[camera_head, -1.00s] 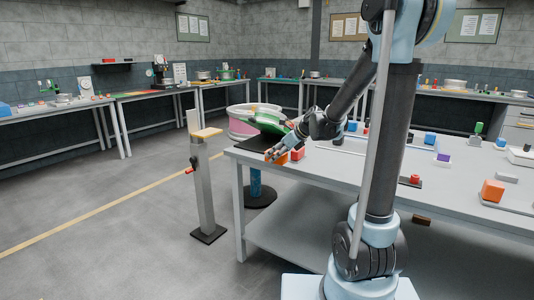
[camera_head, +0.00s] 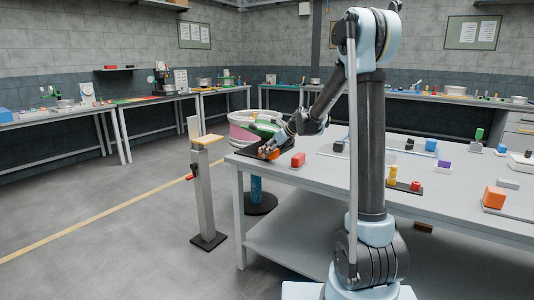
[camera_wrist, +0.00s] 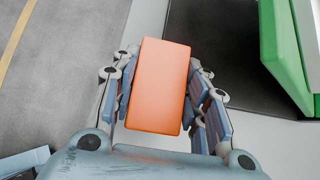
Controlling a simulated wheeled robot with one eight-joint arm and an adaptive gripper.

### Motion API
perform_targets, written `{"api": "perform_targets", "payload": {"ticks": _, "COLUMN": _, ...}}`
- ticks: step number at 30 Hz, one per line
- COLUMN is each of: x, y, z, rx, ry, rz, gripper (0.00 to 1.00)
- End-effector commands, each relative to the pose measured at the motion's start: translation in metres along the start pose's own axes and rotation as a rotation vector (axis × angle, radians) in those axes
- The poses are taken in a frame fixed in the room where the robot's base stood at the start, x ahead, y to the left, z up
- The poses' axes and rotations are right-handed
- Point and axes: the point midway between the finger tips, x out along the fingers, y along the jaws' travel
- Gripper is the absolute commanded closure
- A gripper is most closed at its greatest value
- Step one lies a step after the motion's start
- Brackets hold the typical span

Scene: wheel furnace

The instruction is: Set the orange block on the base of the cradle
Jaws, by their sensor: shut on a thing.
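My gripper (camera_wrist: 160,95) is shut on an orange block (camera_wrist: 160,85), with fingers on both its long sides. The block stands out beyond the fingertips in the wrist view, over the pale table edge. In the head view my gripper (camera_head: 268,151) is at the table's left corner, with the orange block (camera_head: 263,151) small and partly hidden. A black plate (camera_wrist: 205,50), seemingly the cradle's base, lies right of the block in the wrist view. A green and white part (camera_wrist: 285,55) stands on it. Whether the block touches the plate cannot be told.
A red block (camera_head: 298,160) stands on the table (camera_head: 320,172) just right of my gripper. A grey post with a yellow top (camera_head: 207,140) stands on the floor left of the table. A pink and white drum (camera_head: 242,132) is behind. Another, larger orange block (camera_head: 494,197) is far right.

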Motion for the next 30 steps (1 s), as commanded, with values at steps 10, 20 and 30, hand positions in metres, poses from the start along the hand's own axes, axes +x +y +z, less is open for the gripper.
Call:
{"api": "perform_targets", "payload": {"ticks": 10, "x": 0.02, "y": -0.027, "z": 0.02, "rx": 0.0, "ry": 0.0, "rz": 0.0, "gripper": 0.87}}
{"api": "perform_targets", "payload": {"ticks": 20, "x": 0.031, "y": -0.027, "z": 0.009, "rx": 0.0, "ry": 0.0, "rz": 0.0, "gripper": 0.87}}
{"api": "perform_targets", "payload": {"ticks": 30, "x": 0.032, "y": -0.027, "z": 0.008, "rx": 0.0, "ry": 0.0, "rz": 0.0, "gripper": 0.39}}
